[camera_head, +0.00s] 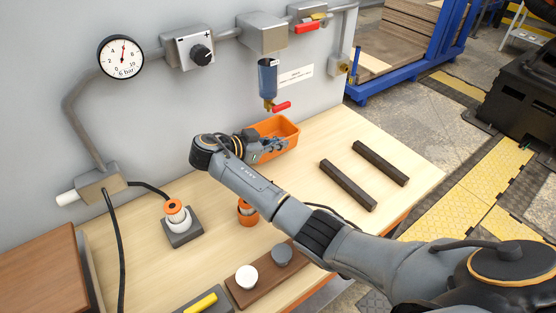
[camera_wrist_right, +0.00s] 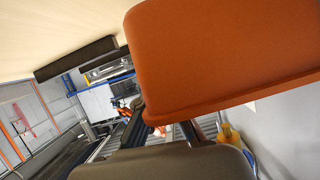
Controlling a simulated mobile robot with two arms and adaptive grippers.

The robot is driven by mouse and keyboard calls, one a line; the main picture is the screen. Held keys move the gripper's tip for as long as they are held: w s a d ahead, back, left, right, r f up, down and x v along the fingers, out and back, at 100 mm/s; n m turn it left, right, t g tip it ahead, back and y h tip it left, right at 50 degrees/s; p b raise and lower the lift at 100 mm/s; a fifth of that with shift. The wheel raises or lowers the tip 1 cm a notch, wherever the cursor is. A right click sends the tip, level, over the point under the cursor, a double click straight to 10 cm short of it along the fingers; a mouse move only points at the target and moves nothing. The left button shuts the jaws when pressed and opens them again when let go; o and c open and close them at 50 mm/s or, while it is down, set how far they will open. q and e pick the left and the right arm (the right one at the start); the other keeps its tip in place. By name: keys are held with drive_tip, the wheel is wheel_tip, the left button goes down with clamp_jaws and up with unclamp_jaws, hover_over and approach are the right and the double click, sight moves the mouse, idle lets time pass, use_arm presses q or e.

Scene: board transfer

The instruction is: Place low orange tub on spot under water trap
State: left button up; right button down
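The low orange tub (camera_head: 283,128) stands at the back of the workbench, close to the grey panel and roughly below the water trap (camera_head: 268,78). The trap is a blue bowl with a red lever under it. My right gripper (camera_head: 276,144) reaches in from the left and lies against the tub's near side, covering part of it. In the right wrist view the tub (camera_wrist_right: 225,60) is large and close, its rim near a grey finger part (camera_wrist_right: 170,163). Whether the fingers pinch the wall is unclear. The spot under the trap cannot be seen. My left gripper is out of view.
Two dark bars (camera_head: 348,185) (camera_head: 380,163) lie on the bench to the right. An orange-and-white fitting on a grey block (camera_head: 182,238), another orange part (camera_head: 247,213) and a brown board (camera_head: 263,283) are nearer. A red lever (camera_head: 282,106) hangs close above the tub.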

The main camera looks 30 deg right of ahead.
sight(283, 151)
drive_tip(key=shift+w+d+f+b, duration=0.1)
drive_tip(key=shift+w+f+b, duration=0.1)
drive_tip(key=shift+f+b, duration=0.25)
wheel_tip(283, 151, down, 2)
drive_tip(key=shift+w+f+b, duration=0.15)
drive_tip(key=shift+f+b, duration=0.05)
drive_tip(key=shift+b, duration=0.8)
drive_tip(key=shift+w+f, duration=0.1)
drive_tip(key=shift+f, duration=0.25)
drive_tip(key=shift+f, duration=0.1)
drive_tip(key=c, duration=1.5)
unclamp_jaws()
